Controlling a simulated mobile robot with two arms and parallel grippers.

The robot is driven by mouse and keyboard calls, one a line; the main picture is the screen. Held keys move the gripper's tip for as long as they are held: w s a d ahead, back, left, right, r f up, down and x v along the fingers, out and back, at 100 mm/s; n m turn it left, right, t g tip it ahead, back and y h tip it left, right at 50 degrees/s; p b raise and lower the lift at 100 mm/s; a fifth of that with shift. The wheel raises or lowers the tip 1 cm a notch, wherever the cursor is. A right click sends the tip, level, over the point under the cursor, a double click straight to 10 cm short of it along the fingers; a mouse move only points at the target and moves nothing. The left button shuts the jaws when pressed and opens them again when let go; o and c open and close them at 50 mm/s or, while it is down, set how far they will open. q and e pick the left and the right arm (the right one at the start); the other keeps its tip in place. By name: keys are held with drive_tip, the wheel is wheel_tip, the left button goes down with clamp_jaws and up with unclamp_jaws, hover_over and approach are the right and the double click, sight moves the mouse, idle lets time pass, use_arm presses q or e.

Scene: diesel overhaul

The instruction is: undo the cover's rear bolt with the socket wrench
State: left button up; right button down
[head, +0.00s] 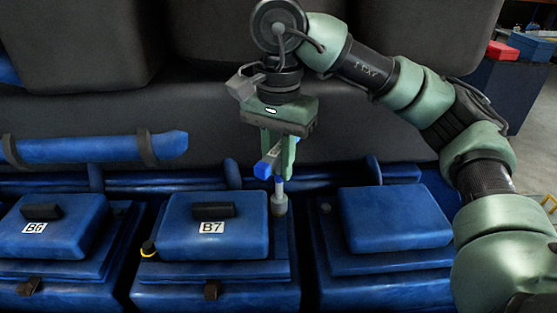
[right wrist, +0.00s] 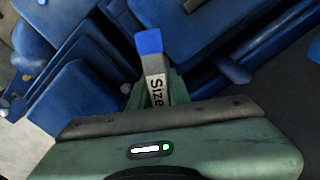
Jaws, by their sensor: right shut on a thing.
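My right gripper (head: 278,172) points down and is shut on the socket wrench (head: 267,166). The wrench has a blue end and a grey shaft that reaches down to a pale socket (head: 279,201). In the right wrist view, the wrench (right wrist: 152,70) shows its blue tip and a label reading "Size". The blue cover marked B7 (head: 240,240) lies below. The socket is at its rear right corner, and the rear bolt is hidden there. I cannot tell whether the socket is seated on it. My left gripper is out of view.
Cover B6 (head: 80,215) is at the left, and an unlabelled blue cover (head: 395,218) is at the right. Blue pipes (head: 95,150) run behind the covers, below a large dark housing (head: 205,110).

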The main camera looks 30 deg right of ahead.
drive_tip(key=n, duration=0.3)
drive_tip(key=shift+p, duration=0.35)
drive_tip(key=n, duration=0.4)
drive_tip(key=shift+d+n+p, duration=0.1)
drive_tip(key=shift+n+p, duration=0.2)
drive_tip(key=shift+n, duration=0.1)
drive_tip(key=n, duration=0.4)
drive_tip(key=shift+n, duration=0.3)
drive_tip(key=n, duration=0.3)
drive_tip(key=shift+d+n, duration=0.1)
drive_tip(key=shift+n, duration=0.3)
